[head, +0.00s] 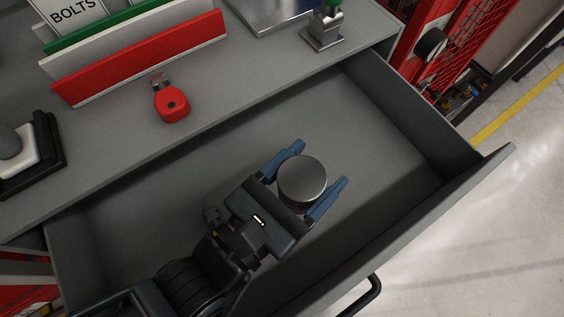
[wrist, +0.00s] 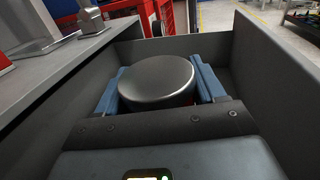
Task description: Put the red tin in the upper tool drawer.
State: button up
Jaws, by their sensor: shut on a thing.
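The tin (head: 302,178) shows its round, dark metallic lid from above. In the wrist view the tin (wrist: 158,80) fills the space between the blue fingers, and a sliver of red side shows below its lid. My gripper (head: 322,164) is shut on the tin, one finger on each side. The upper tool drawer (head: 440,208) is pulled open, and the tin is over or within its space. I cannot tell whether the tin touches the drawer floor. No other object shows in the drawer.
A red mesh cabinet (head: 455,45) stands at right.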

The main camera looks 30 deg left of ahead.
notch_tip(320, 180, down, 10)
jog(key=shift+r+b, duration=0.1)
jog(key=shift+b, duration=0.55)
jog(key=o, duration=1.2)
jog(key=shift+s+a+b, duration=0.1)
jog(key=shift+s+a, duration=0.1)
jog(key=shift+s, duration=1.05)
jog(key=shift+s+a+b, duration=0.15)
jog(key=shift+s+a, duration=0.1)
jog(key=shift+s, duration=0.95)
jog(key=shift+s+a+b, duration=0.1)
jog(key=shift+s+a, duration=0.1)
jog(key=shift+s, duration=1.05)
